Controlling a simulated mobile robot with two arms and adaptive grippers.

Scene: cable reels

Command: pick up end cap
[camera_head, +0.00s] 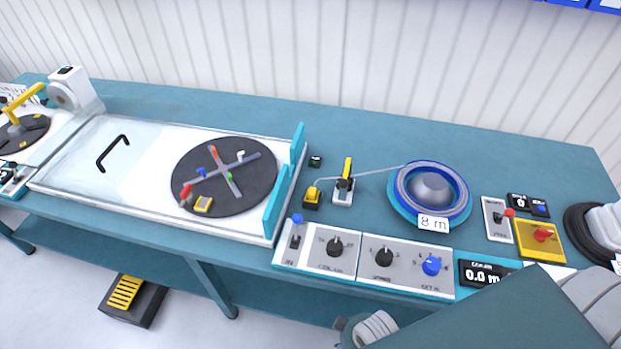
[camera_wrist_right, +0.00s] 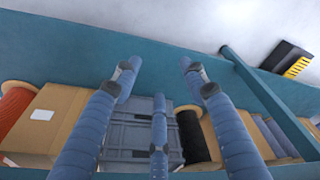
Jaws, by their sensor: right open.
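I cannot single out an end cap in either view. A blue cable reel (camera_head: 408,190) with a grey domed centre lies on the bench, marked with an "8 m" label (camera_head: 433,223). My right gripper (camera_wrist_right: 160,76) shows in the right wrist view with its three blue-grey fingers spread apart. Nothing is between them. It points toward the bench edge and the things stored below. My left gripper is in neither view.
The teal bench (camera_head: 500,145) carries a dark turntable (camera_head: 225,177), a yellow-black cable device (camera_head: 345,180), a knob panel (camera_head: 360,262) and a yellow switch box (camera_head: 540,240). Below are cardboard boxes (camera_wrist_right: 60,115), a grey crate (camera_wrist_right: 130,125) and a floor pedal (camera_head: 128,295). The bench's back strip is clear.

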